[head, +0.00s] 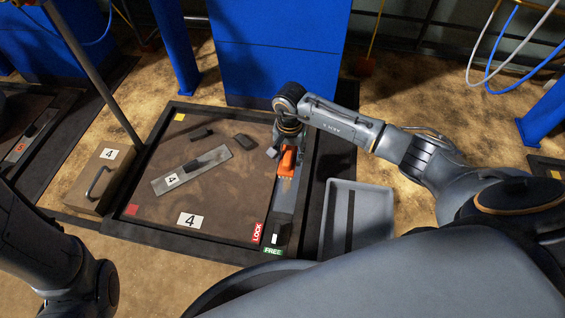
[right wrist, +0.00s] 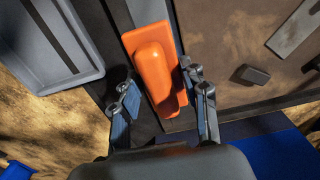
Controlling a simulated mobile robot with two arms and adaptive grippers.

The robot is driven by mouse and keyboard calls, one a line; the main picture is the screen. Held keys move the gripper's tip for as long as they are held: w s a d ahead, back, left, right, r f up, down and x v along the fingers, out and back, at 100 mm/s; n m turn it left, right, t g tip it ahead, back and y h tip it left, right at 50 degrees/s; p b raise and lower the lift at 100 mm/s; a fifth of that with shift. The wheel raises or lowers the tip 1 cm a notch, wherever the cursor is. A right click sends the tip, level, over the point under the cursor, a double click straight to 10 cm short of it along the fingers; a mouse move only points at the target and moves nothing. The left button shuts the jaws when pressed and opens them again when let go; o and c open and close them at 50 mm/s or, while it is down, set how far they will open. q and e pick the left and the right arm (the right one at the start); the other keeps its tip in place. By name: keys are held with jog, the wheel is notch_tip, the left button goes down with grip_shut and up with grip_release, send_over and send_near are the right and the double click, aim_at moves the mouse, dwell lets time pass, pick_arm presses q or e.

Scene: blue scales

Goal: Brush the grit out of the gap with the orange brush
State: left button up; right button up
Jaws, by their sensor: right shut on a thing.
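The orange brush (head: 287,162) is at the right side of the brown number 4 platform (head: 215,205), over the grey strip (head: 284,205) along its edge. My right gripper (head: 283,145) is shut on the brush from its far end. In the right wrist view the orange brush (right wrist: 154,65) lies between the two fingers of my right gripper (right wrist: 160,108). The gap beside the platform is partly hidden by the brush and the gripper, and I cannot make out grit in it. My left arm shows at the lower left, but its gripper is out of view.
A grey tray (head: 372,213) lies right of the platform. A metal bar (head: 208,164) and dark blocks (head: 243,141) lie on the platform. A handled box (head: 84,189) stands left; a blue cabinet (head: 280,50) stands behind.

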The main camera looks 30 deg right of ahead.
jog(key=shift+f+b, duration=2.35)
jog(key=shift+f, duration=0.85)
